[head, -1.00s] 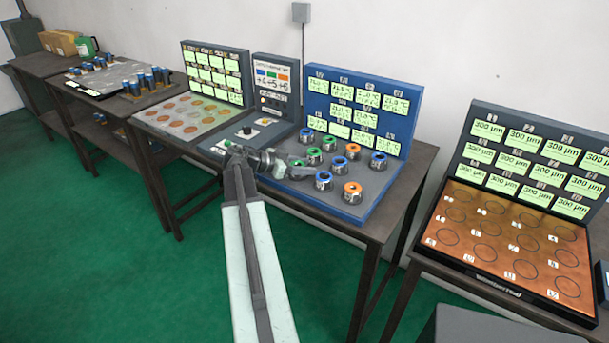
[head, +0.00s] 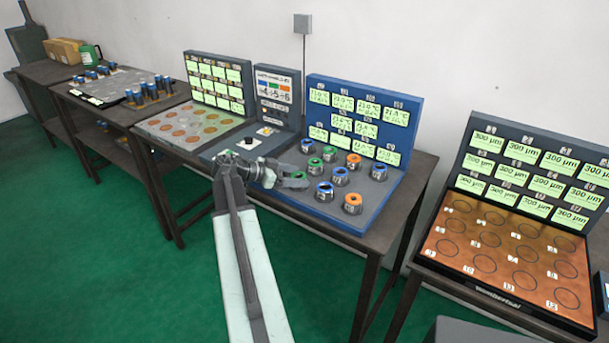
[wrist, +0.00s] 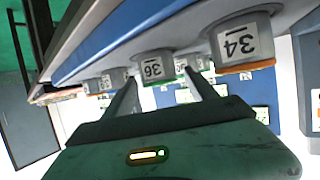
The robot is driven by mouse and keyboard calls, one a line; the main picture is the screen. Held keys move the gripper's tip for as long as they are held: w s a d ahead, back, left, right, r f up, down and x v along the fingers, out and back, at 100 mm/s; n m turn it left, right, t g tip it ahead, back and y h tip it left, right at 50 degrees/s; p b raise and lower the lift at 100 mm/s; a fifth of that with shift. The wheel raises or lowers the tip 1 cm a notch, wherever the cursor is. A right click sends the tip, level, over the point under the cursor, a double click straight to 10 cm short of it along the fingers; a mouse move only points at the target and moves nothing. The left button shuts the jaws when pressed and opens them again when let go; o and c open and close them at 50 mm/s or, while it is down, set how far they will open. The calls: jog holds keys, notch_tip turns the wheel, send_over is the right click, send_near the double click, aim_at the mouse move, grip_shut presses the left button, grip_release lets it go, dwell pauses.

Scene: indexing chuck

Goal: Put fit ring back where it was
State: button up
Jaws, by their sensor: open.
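Several metal fit rings with coloured tops stand on the blue-backed station's grey plate (head: 378,190). They include a front blue ring (head: 324,190), an orange ring (head: 352,202) and green rings (head: 315,163). My gripper (head: 298,183) is over the plate's left front part, beside a partly hidden green-topped ring. In the wrist view, which is upside down, my gripper (wrist: 160,78) is open and empty. The green-banded ring marked 36 (wrist: 153,68) shows between its fingers; contact cannot be told. The orange-banded ring marked 34 (wrist: 240,42) is right of them. Which ring the task means cannot be told.
A control box (head: 277,100) and a station with flat copper discs (head: 190,125) stand to the left. A copper plate with marked circles (head: 480,250) is on a separate table to the right. Neighbouring rings stand close around my gripper. Green floor is free in front.

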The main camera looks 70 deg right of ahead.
jog(key=p+v, duration=0.2)
jog(key=v, duration=0.6)
jog(key=shift+a, duration=0.1)
jog(key=w+a+f+n+t+y, duration=0.2)
jog(key=w+a+f+n+t, duration=0.4)
jog(key=w+a, duration=0.55)
jog(key=w+a+f+n+t+y, duration=0.1)
jog(key=w+a+f+n, duration=0.55)
jog(key=a, duration=0.75)
jog(key=w+a+n+t+y+p, duration=0.1)
jog(key=w+a+n+y, duration=0.2)
jog(key=a, duration=1.4)
jog(key=w+a+n+t+y+p, duration=0.1)
jog(key=w+a+n+y+p, duration=0.1)
jog(key=a+n, duration=0.9)
jog(key=w+a+r+y, duration=0.1)
jog(key=a, duration=0.5)
jog(key=shift+n+t, duration=0.35)
jog(key=shift+t, duration=0.05)
